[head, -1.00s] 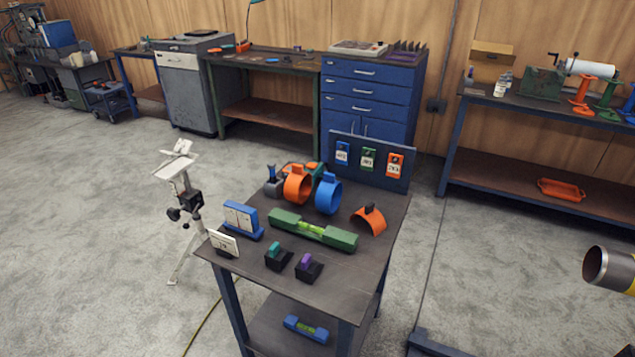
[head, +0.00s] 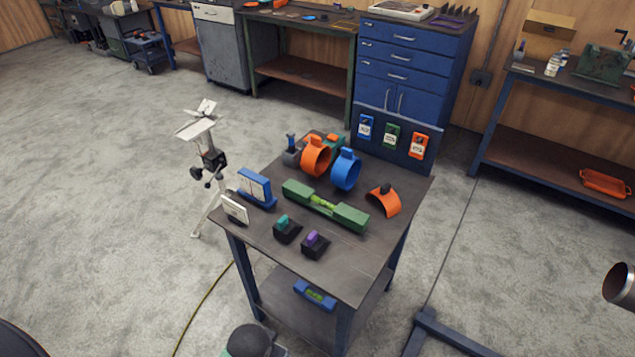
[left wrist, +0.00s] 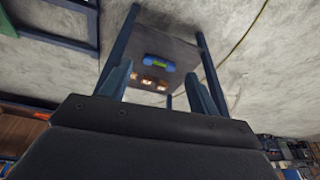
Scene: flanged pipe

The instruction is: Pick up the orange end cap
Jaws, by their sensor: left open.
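An orange ring with a small tab on top (head: 316,157) looks like the orange end cap. It stands upright at the back of the small work table (head: 335,270), just left of a similar blue ring (head: 346,172). A curved orange piece with a black knob (head: 384,202) lies apart at the table's right side. My left gripper (left wrist: 160,68) is open, its two blue-grey fingers spread and nothing seen between them. Behind them the left wrist view shows the table's lower shelf with a blue level. My right gripper is in neither view.
A green level-like block (head: 325,205) lies in front of the rings. A blue block (head: 255,188), a white card (head: 235,207) and two small black holders stand near the front. A panel (head: 392,140) rises behind. A tripod stand (head: 208,155) is left; floor is open around.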

